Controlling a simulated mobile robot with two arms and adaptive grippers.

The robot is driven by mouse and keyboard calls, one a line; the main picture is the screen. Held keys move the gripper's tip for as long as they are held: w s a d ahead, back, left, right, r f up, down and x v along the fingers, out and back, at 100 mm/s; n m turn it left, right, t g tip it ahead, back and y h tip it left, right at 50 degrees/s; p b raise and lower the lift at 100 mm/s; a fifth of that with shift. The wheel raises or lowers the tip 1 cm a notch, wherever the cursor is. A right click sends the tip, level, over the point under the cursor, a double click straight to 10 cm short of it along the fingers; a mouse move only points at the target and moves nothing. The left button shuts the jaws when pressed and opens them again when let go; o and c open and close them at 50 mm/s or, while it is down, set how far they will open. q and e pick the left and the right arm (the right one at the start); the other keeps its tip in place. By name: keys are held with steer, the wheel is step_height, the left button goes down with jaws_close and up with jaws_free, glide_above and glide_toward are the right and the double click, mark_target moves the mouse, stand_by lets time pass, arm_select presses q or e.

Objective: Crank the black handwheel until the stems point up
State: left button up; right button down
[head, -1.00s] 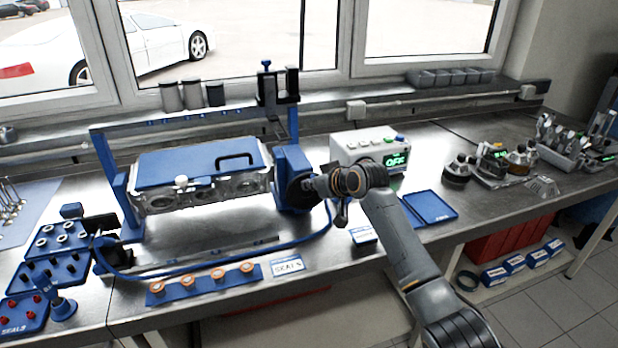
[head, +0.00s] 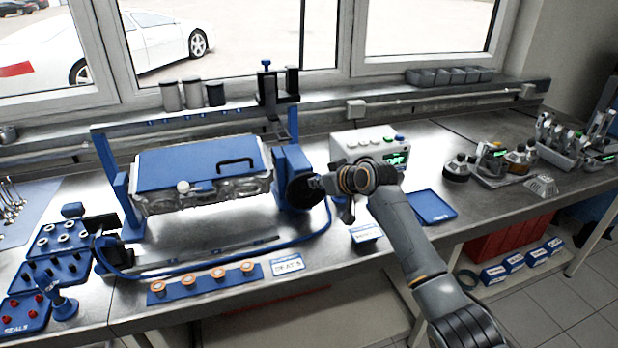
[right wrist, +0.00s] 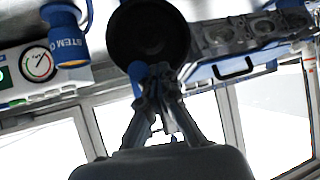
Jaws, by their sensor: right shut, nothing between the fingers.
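The black handwheel (head: 303,190) is on the right end of the blue stand (head: 290,160). The stand carries a grey metal engine head (head: 205,195) with a blue cover (head: 200,160) and black handle on top. My right gripper (head: 322,186) is at the handwheel's right side and partly covers it. In the right wrist view the dark round handwheel (right wrist: 155,35) fills the top middle, and the shut fingertips (right wrist: 160,75) are at its lower rim with nothing seen between them. Whether they touch it I cannot tell. The stems cannot be made out. My left gripper is not in view.
A white gauge box (head: 365,148) with a green display stands behind my right wrist. A blue hose (head: 230,262) loops in front of the stand. Blue trays (head: 60,240) of small parts lie left, and a blue tray (head: 428,206) lies right. The bench's middle right is mostly clear.

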steer(key=shift+d, duration=0.15)
steer(key=shift+w+d, duration=0.15)
steer(key=shift+d, duration=0.2)
steer(key=shift+d+f, duration=0.15)
steer(key=shift+d, duration=0.05)
steer(key=shift+w+d, duration=0.15)
steer(key=shift+d, duration=0.05)
steer(key=shift+d+f, duration=0.15)
steer(key=shift+w+d+f, duration=0.1)
steer(key=shift+w+d, duration=0.05)
steer(key=shift+d, duration=0.2)
steer(key=shift+f, duration=0.15)
